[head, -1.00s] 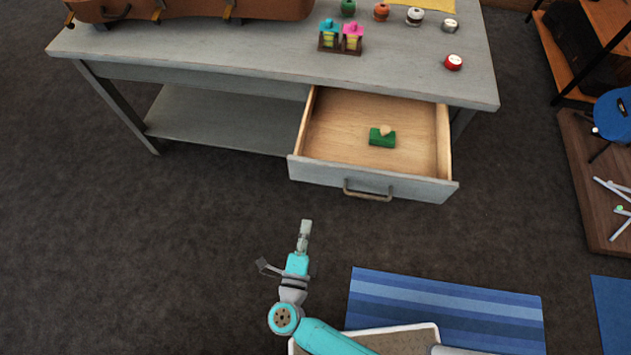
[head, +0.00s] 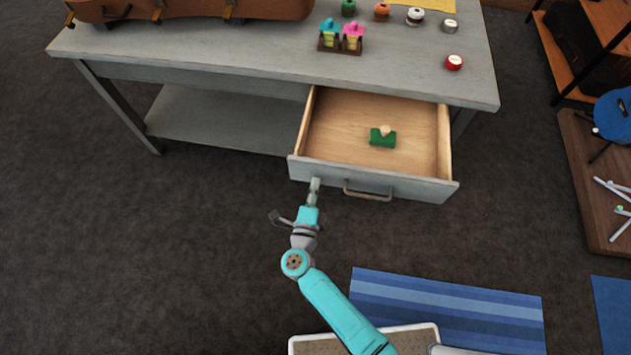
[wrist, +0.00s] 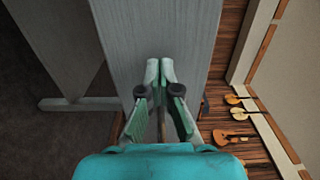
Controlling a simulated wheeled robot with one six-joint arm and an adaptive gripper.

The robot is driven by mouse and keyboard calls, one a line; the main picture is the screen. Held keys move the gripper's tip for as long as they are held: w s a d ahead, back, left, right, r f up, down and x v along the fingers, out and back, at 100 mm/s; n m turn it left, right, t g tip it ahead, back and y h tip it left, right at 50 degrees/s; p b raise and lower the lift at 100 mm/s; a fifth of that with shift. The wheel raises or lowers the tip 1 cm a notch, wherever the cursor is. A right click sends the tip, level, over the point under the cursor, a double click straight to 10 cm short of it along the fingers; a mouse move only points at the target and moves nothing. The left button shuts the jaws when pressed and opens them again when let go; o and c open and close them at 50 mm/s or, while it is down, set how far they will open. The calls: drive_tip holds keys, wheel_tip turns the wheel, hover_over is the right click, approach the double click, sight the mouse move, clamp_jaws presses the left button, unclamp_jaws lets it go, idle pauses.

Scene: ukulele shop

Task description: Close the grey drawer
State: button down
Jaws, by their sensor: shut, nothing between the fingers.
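The grey drawer (head: 410,187) is pulled out from under the grey workbench (head: 230,60). Its front carries a metal handle (head: 368,192). Inside it lies a green block with a small tan piece (head: 382,136). My gripper (head: 315,183) is shut and empty, with its tips at the left part of the drawer front, left of the handle. In the wrist view the shut fingertips (wrist: 166,68) stand before a grey wooden surface; I cannot tell whether they touch it.
A blue striped mat (head: 445,305) lies on the floor at lower right. The dark floor left of my arm is clear.

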drive_tip(key=shift+w+d, duration=0.15)
drive_tip(key=shift+w, duration=0.4)
